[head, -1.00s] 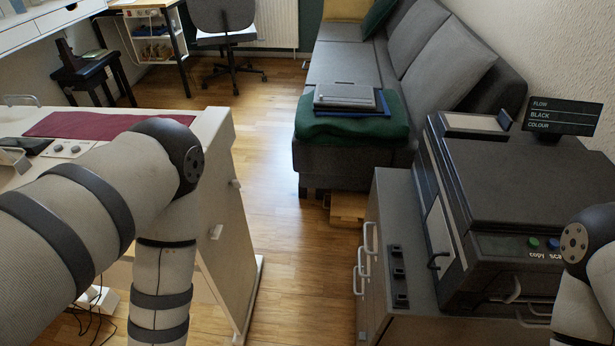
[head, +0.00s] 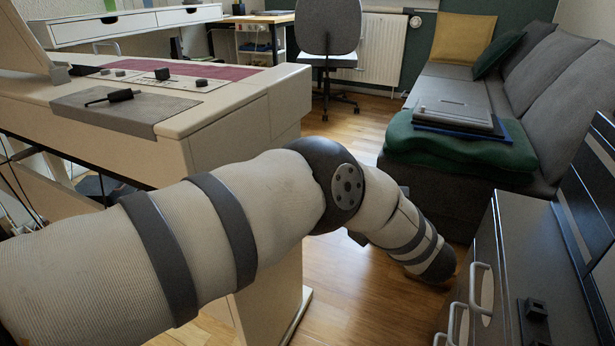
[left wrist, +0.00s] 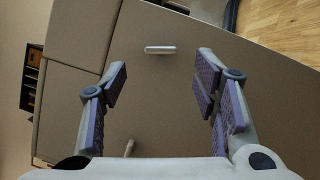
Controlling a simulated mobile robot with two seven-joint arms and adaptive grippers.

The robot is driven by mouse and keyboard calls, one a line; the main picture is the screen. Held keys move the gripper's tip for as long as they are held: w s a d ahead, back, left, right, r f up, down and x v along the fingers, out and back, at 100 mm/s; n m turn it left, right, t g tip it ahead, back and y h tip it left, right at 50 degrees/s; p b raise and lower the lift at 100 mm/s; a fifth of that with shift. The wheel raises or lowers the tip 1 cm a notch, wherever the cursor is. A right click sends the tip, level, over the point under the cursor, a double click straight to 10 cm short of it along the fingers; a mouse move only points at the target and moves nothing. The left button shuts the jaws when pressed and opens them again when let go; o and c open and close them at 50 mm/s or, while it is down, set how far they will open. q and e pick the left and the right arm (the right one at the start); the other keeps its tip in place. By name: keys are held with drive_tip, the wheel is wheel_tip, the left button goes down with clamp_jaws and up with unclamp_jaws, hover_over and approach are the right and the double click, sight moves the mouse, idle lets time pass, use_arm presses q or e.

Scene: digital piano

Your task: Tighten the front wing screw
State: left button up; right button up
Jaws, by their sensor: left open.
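In the left wrist view my left gripper (left wrist: 160,88) is open and empty, its fingers spread before a beige panel (left wrist: 160,105). A small pale bar-shaped piece (left wrist: 160,49), possibly a wing screw, sits on the panel beyond and between the fingertips. A second pale piece (left wrist: 129,148) sticks out lower, close to the gripper's palm. I cannot tell which is the front one. In the head view the beige unit (head: 235,115), apparently the piano, stands on the left. My left arm crosses in front of it and hides its end panel; the left gripper is not visible there. My right gripper is not in view.
A dark grey cabinet with pale handles (head: 482,292) stands at the lower right. A grey sofa (head: 455,95) with a green cushion (head: 450,148) is behind. A swivel chair (head: 330,40) stands at the back. Wooden floor (head: 350,130) is free between unit and sofa.

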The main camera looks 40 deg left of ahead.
use_arm(q)
drive_tip(key=a, duration=0.4)
drive_tip(key=w+a, duration=0.1)
drive_tip(key=shift+a+r, duration=0.3)
drive_tip(key=shift+a, duration=0.1)
drive_tip(key=c, duration=1.2)
drive_tip(key=shift+o, duration=0.2)
drive_tip(key=shift+s+r+m, duration=0.1)
drive_tip(key=shift+r+m, duration=0.05)
drive_tip(key=shift+m, duration=0.15)
